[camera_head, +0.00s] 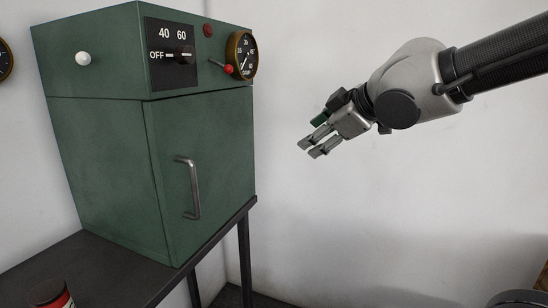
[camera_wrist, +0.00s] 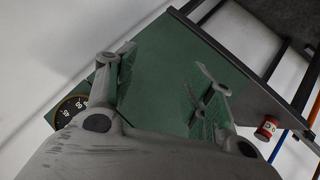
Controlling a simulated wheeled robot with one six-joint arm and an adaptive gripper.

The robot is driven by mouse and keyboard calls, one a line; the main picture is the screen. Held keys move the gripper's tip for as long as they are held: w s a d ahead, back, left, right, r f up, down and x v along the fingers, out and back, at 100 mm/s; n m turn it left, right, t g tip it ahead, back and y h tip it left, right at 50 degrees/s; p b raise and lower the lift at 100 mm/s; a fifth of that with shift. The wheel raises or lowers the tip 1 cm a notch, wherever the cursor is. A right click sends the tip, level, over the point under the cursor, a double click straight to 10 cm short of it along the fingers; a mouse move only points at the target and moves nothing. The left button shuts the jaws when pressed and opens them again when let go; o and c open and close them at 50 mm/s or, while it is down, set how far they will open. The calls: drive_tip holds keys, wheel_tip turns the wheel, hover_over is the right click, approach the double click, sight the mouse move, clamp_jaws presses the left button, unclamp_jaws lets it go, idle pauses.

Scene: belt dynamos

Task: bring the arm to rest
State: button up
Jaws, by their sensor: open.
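My gripper (camera_head: 310,149) is open and empty, in the air to the right of the green cabinet (camera_head: 105,165). Its fingers point left and down, with a gap between them and the cabinet in the head view. In the wrist view my gripper (camera_wrist: 163,70) has its two fingers spread apart. The green cabinet (camera_wrist: 165,55) shows between and beyond the fingers there. My arm reaches in from the upper right of the head view.
The cabinet has a shut door with a handle (camera_head: 190,188), a selector panel (camera_head: 172,68), a gauge (camera_head: 241,55) and a red-tipped lever (camera_head: 229,69). It stands on a dark table (camera_head: 105,268). A red can (camera_head: 52,294) is at lower left. White wall lies behind my gripper.

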drive_tip(key=s+d+f+m+g+h, duration=0.1)
drive_tip(key=s+d+f+m+h, duration=0.1)
drive_tip(key=d, duration=0.7)
drive_tip(key=s+d+f+m+g+h, duration=0.2)
drive_tip(key=s+d+f+m, duration=0.2)
drive_tip(key=s+d+m, duration=0.3)
drive_tip(key=s+d+f+m+g+h, duration=0.2)
drive_tip(key=s+d+m, duration=0.3)
drive_tip(key=s+d, duration=0.3)
drive_tip(key=d+f, duration=0.1)
drive_tip(key=d, duration=0.2)
drive_tip(key=shift+s+f, duration=0.25)
